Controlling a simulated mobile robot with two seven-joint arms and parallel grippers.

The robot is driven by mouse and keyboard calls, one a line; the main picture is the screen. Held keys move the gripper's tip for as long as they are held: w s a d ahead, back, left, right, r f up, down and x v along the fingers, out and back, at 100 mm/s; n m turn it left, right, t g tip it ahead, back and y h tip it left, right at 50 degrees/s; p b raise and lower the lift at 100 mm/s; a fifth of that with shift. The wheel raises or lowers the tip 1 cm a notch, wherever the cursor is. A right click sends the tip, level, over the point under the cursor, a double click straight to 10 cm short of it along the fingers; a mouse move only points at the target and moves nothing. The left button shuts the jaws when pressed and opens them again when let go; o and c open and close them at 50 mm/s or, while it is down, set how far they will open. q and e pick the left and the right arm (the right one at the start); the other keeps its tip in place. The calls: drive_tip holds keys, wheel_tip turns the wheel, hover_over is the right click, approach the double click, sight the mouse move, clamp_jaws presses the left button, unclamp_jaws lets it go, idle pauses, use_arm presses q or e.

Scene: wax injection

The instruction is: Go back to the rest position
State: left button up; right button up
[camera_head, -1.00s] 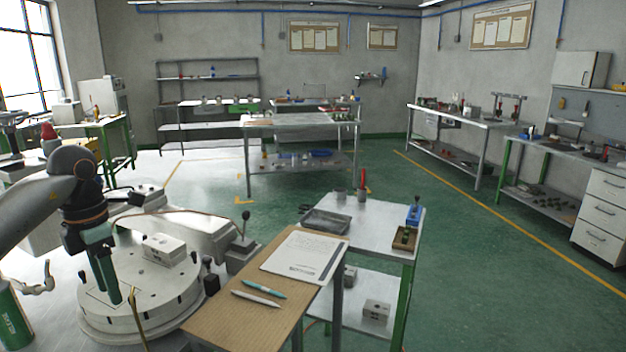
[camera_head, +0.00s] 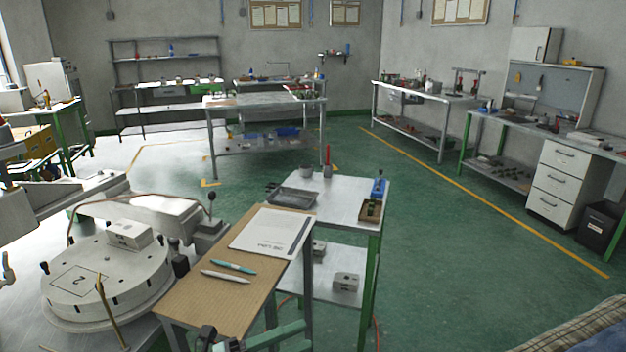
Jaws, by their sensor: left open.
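My left gripper (camera_head: 285,334) shows at the bottom edge of the head view. Its teal fingers point right, low at the near edge of the wooden-topped table (camera_head: 195,300). The gripper is open, and I see nothing between its fingers. Part of it is cut off by the picture's edge. My right gripper is not in view.
A round white turntable (camera_head: 105,275) carrying a grey metal block (camera_head: 130,234) stands at left. The wooden top holds a paper sheet (camera_head: 270,232), a teal pen (camera_head: 233,267) and a white pen (camera_head: 225,277). A metal table (camera_head: 340,200) adjoins. Green floor (camera_head: 450,270) is clear at right.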

use_arm(q)
drive_tip(key=s+a+f+n+t+y, duration=0.1)
drive_tip(key=a+f+n+t+y, duration=0.4)
drive_tip(key=n, duration=0.5)
drive_tip(key=s+a+f+n+t+y, duration=0.1)
drive_tip(key=a+f+n+t+y, duration=0.25)
drive_tip(key=f+n+y, duration=0.45)
drive_tip(key=s+a+f+n+g+y, duration=0.1)
drive_tip(key=s+a+f+n+g, duration=0.1)
drive_tip(key=s+f+n, duration=0.3)
drive_tip(key=s+a+f+n+g+y, duration=0.2)
drive_tip(key=s+f+n, duration=0.4)
drive_tip(key=s+f, duration=0.4)
drive_tip(key=shift+s+a+g, duration=0.45)
drive_tip(key=shift+s+g, duration=0.15)
drive_tip(key=shift+g, duration=0.65)
